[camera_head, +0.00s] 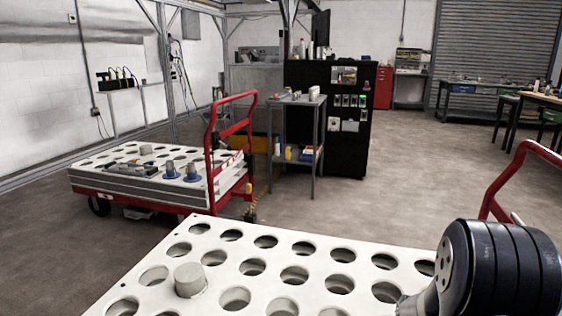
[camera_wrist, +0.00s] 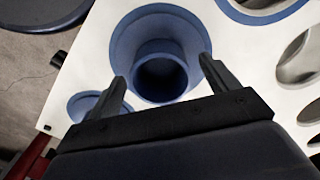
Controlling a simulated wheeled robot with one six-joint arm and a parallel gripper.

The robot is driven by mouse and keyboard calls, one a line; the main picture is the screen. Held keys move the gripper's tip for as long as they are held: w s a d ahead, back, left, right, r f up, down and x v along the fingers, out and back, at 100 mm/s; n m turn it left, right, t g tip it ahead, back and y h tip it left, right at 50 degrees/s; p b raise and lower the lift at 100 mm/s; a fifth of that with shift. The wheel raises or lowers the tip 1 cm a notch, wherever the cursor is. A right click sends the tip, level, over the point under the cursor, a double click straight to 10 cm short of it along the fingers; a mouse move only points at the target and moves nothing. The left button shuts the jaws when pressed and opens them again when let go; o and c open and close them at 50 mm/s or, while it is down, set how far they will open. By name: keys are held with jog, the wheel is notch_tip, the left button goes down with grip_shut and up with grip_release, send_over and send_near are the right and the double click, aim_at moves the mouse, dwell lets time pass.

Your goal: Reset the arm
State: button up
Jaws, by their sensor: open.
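My gripper (camera_wrist: 163,80) is open, with its two dark fingers apart and nothing held between them. Beyond the fingertips, in the wrist view, is a round blue part (camera_wrist: 188,44) with a wide flared rim and a narrower ring around a dark opening. It sits at a white board (camera_wrist: 222,52); I cannot tell whether the fingers touch it. In the head view my arm's dark ribbed link shows at the lower right, over the near white cart top (camera_head: 215,220). My gripper is outside that view.
A pale cylinder (camera_head: 189,280) stands in the near cart top's holes. A red-handled cart (camera_head: 130,182) with blue-based parts (camera_head: 193,173) stands behind at left. A grey shelf stand (camera_head: 297,102) and black cabinet (camera_head: 345,155) stand beyond. Open floor (camera_head: 430,170) lies at right.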

jog(key=shift+f, duration=0.45)
notch_tip(320, 180, up, 12)
jog(key=f+p, duration=0.1)
jog(key=p, duration=0.4)
notch_tip(320, 180, down, 11)
jog(key=b, duration=0.5)
jog(key=shift+r, duration=0.2)
notch_tip(320, 180, up, 9)
jog(key=p, duration=0.5)
